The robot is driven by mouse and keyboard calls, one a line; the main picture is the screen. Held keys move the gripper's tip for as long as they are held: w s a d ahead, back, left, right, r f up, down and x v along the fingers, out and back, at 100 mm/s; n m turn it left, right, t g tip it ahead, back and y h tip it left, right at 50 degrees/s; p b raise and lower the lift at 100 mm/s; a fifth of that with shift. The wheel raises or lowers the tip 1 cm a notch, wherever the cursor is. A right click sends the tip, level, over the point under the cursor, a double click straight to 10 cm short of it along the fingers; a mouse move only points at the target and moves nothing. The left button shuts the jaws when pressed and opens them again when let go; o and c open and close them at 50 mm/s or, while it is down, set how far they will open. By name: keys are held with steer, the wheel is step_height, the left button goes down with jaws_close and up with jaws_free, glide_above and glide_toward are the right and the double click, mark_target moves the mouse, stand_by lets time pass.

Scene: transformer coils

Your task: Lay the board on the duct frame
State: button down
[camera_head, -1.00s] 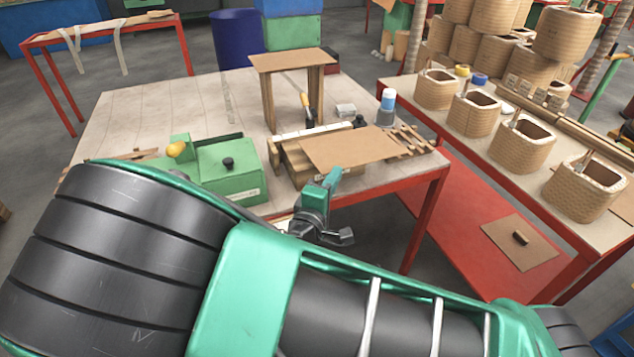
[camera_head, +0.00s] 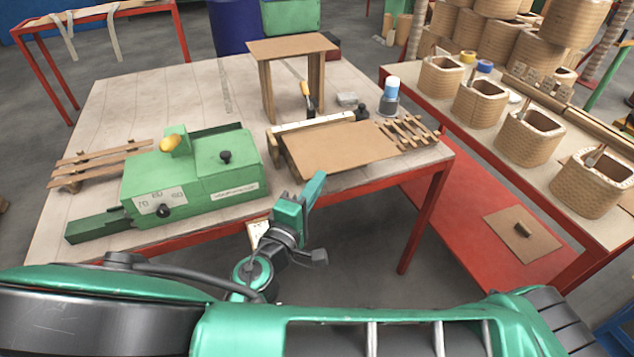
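A flat brown board (camera_head: 340,148) lies near the table's right front edge, in front of a pale strip with a wooden edge. A slatted wooden frame (camera_head: 412,131) shows at the board's right edge; I cannot tell whether it runs under the board. A similar slatted frame (camera_head: 95,165) lies at the table's left, partly behind the green machine. I cannot tell which one the duct frame is. My gripper (camera_head: 300,225) is in front of the table edge, nearer to me than the board and apart from it in the picture. Its fingers are not clear from this angle.
A green machine (camera_head: 195,175) with a yellow knob fills the table's left front. A second red-framed table (camera_head: 440,107) with several wound coils stands at right. The table's back left is clear.

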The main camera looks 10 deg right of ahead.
steer(key=shift+w+a+f, duration=0.4)
steer(key=shift+w+f, duration=0.3)
steer(key=shift+w, duration=0.55)
steer(key=shift+w+a+f, duration=0.45)
steer(key=shift+w+f, duration=0.25)
steer(key=shift+w, duration=0.5)
steer(key=shift+w+a+f, duration=0.4)
steer(key=shift+w+f, duration=0.3)
steer(key=shift+w, duration=0.55)
steer(key=c, duration=1.9)
jaws_free()
steer(key=shift+c, duration=0.2)
steer(key=shift+a, duration=0.1)
steer(key=v, duration=1)
steer(key=shift+s, duration=0.3)
